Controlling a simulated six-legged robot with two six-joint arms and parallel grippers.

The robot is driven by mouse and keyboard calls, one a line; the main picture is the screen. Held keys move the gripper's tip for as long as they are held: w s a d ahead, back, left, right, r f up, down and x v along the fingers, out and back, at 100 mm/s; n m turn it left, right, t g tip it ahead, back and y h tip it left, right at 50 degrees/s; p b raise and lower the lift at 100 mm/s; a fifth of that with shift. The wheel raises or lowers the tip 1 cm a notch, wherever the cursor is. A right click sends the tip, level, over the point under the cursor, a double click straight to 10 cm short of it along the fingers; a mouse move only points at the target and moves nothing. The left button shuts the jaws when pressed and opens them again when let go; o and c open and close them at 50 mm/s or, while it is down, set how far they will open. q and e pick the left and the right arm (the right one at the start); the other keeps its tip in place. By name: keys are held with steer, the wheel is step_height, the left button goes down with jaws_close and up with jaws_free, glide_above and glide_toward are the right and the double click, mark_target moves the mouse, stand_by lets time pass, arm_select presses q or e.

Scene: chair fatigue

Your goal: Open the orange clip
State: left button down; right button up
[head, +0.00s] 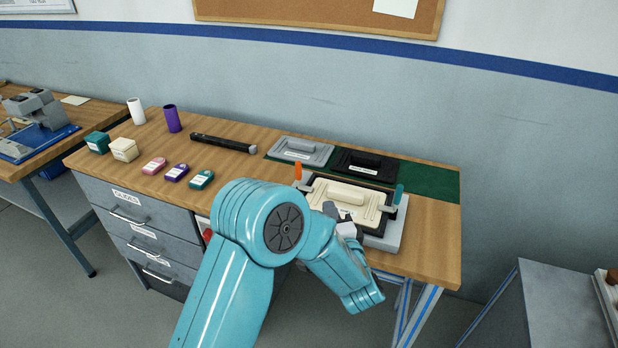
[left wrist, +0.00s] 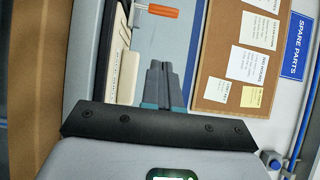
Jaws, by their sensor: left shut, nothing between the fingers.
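The orange clip (head: 298,171) stands upright at the back left corner of a grey fixture (head: 391,236) that holds a cream plate with a handle (head: 346,194). In the left wrist view the orange clip (left wrist: 163,11) shows at the top, its handle lying sideways in the picture, beside the cream plate (left wrist: 123,72). A teal clip (head: 399,195) stands on the fixture's right side. My left gripper (head: 331,208) is over the front of the fixture, apart from the orange clip. Its fingers (left wrist: 159,66) are shut together and empty. My forearm hides the fixture's front left part.
Behind the fixture, a grey plate (head: 301,151) and a black plate (head: 364,165) lie on a green mat (head: 430,183). A black bar tool (head: 223,144), a purple cylinder (head: 172,119) and small boxes stand on the left. The bench's right end (head: 435,235) is clear.

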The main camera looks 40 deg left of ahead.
arm_select(q)
steer(key=p+x, duration=0.2)
steer(key=x, duration=0.7)
steer(key=shift+w+a, duration=0.15)
steer(key=shift+w, duration=0.1)
steer(key=a+p, duration=0.1)
steer(key=a, duration=0.2)
steer(key=shift+w+a, duration=0.15)
steer(key=shift+a, duration=0.1)
steer(key=shift+a+f, duration=0.1)
steer(key=shift+a, duration=0.35)
